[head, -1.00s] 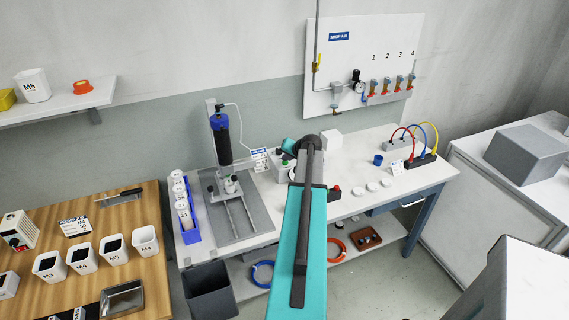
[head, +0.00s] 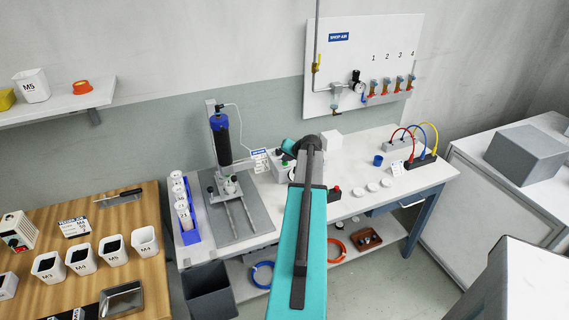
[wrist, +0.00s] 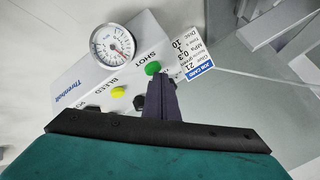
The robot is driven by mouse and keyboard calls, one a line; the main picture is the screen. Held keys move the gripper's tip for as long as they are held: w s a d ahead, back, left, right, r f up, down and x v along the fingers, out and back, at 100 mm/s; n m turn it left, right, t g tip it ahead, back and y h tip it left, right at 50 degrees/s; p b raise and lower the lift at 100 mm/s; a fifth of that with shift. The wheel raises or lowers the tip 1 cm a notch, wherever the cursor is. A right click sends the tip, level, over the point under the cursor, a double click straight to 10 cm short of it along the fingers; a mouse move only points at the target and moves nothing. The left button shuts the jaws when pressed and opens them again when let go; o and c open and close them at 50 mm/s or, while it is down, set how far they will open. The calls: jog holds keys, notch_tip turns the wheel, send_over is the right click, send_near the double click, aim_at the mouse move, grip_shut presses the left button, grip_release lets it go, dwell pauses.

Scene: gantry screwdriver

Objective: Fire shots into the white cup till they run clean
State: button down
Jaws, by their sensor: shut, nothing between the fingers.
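My gripper (wrist: 158,82) is shut and empty in the wrist view, its tip at the green SHOT button (wrist: 153,68) of the white dispenser box (wrist: 105,80). I cannot tell whether it presses the button. A round gauge (wrist: 113,46), a yellow BLEED button (wrist: 118,92) and a black knob (wrist: 140,102) are also on the box. In the head view, the dark blue syringe (head: 221,138) stands upright over a fixture. A small white item (head: 229,183), possibly the white cup, sits below it. My arm hides my gripper there.
A job card (wrist: 190,55) stands beside the box. A blue rack (head: 190,236) of white containers is left of the fixture plate. White discs (head: 372,187) lie at the right of the bench. A dark bin (head: 210,290) stands in front.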

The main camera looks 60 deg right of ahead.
aim_at(287, 166)
jog(key=shift+r, duration=0.7)
jog(key=shift+r+p, duration=1.1)
jog(key=shift+r, duration=1.4)
dwell(4.8)
